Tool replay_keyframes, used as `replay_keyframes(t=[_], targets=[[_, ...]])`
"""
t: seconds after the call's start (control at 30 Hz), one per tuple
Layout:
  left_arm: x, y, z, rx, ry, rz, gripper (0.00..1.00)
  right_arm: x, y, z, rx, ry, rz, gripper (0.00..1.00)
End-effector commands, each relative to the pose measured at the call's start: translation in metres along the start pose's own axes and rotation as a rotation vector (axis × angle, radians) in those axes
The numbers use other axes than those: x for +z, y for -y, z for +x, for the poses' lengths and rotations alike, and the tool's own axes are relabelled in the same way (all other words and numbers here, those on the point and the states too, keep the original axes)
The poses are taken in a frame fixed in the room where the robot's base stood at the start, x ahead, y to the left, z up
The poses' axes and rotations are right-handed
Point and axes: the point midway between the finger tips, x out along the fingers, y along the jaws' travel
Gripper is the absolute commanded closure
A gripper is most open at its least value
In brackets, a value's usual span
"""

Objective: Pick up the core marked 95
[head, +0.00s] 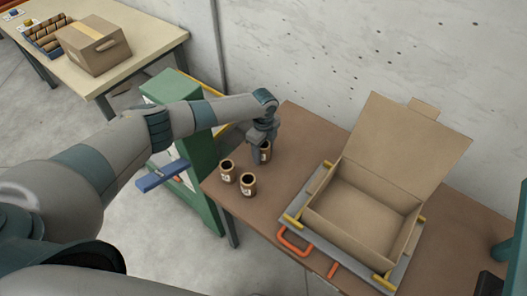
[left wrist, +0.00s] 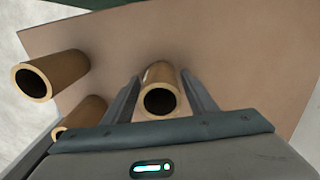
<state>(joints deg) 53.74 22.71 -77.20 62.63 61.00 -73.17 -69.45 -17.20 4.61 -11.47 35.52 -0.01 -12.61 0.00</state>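Several brown cardboard cores stand on the brown table (head: 290,130). One core (head: 266,152) is under my left gripper (head: 259,157). In the left wrist view that core (left wrist: 160,92) stands between the two fingers of the left gripper (left wrist: 160,85), with a gap visible on each side. Two other cores, one at the left (head: 227,171) and one nearer (head: 248,185), stand apart from it. Both also show at the left of the left wrist view (left wrist: 52,75). The cores carry pale labels, but the numbers are too small to read. My right gripper is not clearly seen.
An open, empty cardboard box (head: 365,205) sits on a grey board with yellow corners, right of the cores. An orange handle (head: 293,243) is at its front. A green machine (head: 200,150) stands left of the table. A closed box (head: 95,45) is on the far table.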

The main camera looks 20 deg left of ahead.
Motion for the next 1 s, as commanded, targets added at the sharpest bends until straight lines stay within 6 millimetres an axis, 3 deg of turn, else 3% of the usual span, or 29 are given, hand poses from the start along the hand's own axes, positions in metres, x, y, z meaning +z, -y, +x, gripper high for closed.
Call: replay_keyframes(t=[0.03, 0.13, 0.63, 0.93, 1.0], targets=[[0.0, 0.0, 0.0, 0.0, 0.0, 0.0, 0.61, 0.0, 0.0, 0.0, 0.0, 0.0, 0.0, 0.69], [0.0, 0.0, 0.0, 0.0, 0.0, 0.0, 0.84, 0.0, 0.0, 0.0, 0.0, 0.0, 0.0, 0.69], [0.001, 0.001, -0.006, -0.001, 0.0, 0.0, 0.84, 0.0, 0.0, 0.004, 0.0, 0.0, 0.0, 0.69], [0.0, 0.001, -0.041, -0.005, 0.0, 0.002, 0.84, 0.002, 0.0, 0.022, 0.0, 0.0, 0.0, 0.69], [-0.011, -0.005, -0.046, -0.002, -0.002, 0.005, 0.84, 0.002, 0.0, 0.022, 0.0, 0.0, 0.0, 0.69]])
